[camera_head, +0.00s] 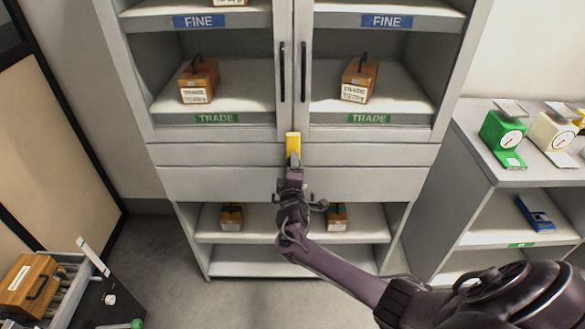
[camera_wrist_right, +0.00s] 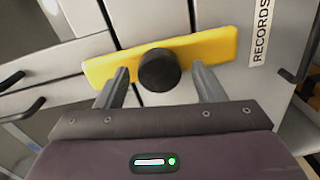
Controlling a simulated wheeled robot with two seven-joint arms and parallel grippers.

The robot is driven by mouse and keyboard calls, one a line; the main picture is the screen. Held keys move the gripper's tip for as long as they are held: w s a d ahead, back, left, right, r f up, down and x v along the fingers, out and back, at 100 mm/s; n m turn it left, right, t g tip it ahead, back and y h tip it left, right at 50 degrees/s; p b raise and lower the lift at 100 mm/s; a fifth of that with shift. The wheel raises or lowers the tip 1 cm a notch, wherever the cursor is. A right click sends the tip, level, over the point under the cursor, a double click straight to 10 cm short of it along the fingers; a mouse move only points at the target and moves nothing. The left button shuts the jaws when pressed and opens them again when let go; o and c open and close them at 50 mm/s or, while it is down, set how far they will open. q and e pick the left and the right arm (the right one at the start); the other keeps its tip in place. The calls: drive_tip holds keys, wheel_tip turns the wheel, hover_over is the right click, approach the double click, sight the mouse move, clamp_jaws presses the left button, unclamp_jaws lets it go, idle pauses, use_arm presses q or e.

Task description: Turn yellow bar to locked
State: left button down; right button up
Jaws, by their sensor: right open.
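The yellow bar (camera_head: 293,143) stands upright in the head view at the bottom of the seam between the two cabinet doors. In the right wrist view the yellow bar (camera_wrist_right: 210,46) lies nearly level, with a round black knob (camera_wrist_right: 159,70) at its middle. My right gripper (camera_head: 293,161) is at the bar's lower part in the head view. In the right wrist view my right gripper (camera_wrist_right: 161,84) is open, one finger on each side of the knob, with gaps beside it. I cannot tell whether the fingertips touch the bar. My left gripper is out of view.
Two black door handles (camera_head: 282,72) (camera_head: 303,72) rise above the bar. A RECORDS label (camera_wrist_right: 261,32) sits near one bar end. Wooden weight boxes (camera_head: 199,80) stand on the shelves. Scales (camera_head: 503,135) stand on the right table; a tray with a wooden box (camera_head: 32,285) is at lower left.

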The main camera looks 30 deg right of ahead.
drive_tip(key=v, duration=0.7)
idle(0.3)
drive_tip(key=s+a+f+m+g+y, duration=0.1)
drive_tip(key=s+f+g+y, duration=0.1)
drive_tip(key=s+f, duration=0.65)
drive_tip(key=s+a+f+m+g+y, duration=0.1)
drive_tip(key=s+f+g, duration=0.25)
drive_tip(key=f, duration=1.05)
drive_tip(key=s+a+f+m+g+y, duration=0.1)
drive_tip(key=s+f+g+y, duration=0.1)
drive_tip(key=s+f, duration=0.7)
drive_tip(key=s+a+f+m+g+y, duration=0.1)
drive_tip(key=s+a+f+g, duration=0.1)
drive_tip(key=s+f, duration=0.3)
drive_tip(key=s+a+f+m+g+y, duration=0.1)
drive_tip(key=s+f, duration=0.4)
drive_tip(key=s, duration=0.9)
drive_tip(key=s+a+f+m+g+y, duration=0.2)
drive_tip(key=s+a+f, duration=0.3)
drive_tip(key=s, duration=0.5)
drive_tip(key=shift+f+m+g, duration=0.3)
drive_tip(key=shift+f+g, duration=0.1)
drive_tip(key=shift+g, duration=0.35)
drive_tip(key=shift+a, duration=0.1)
